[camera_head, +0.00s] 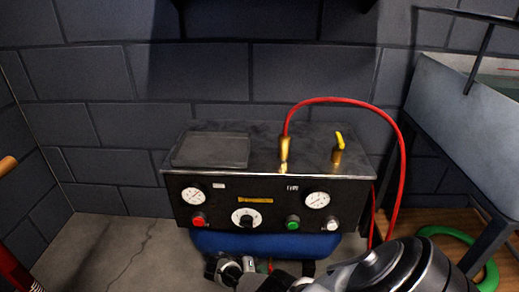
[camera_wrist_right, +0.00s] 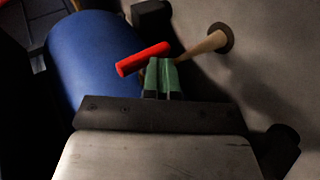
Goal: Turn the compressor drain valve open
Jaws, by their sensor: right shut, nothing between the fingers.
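The compressor has a black control box (camera_head: 268,187) above a blue tank (camera_head: 262,243); the tank also shows in the right wrist view (camera_wrist_right: 85,60). The drain valve's red lever (camera_wrist_right: 143,59) lies slanted beside the tank, with a tan stem (camera_wrist_right: 205,45) running right to a round dark end. My right gripper (camera_wrist_right: 162,75) is shut and empty, its green fingertips right at the lever's lower edge. I cannot tell whether they touch it. In the head view my right arm covers the area below the tank. My left gripper is out of view.
A red hose (camera_head: 346,100) arcs from a brass fitting on the box top down its right side. A yellow-handled valve (camera_head: 338,147) stands beside it.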

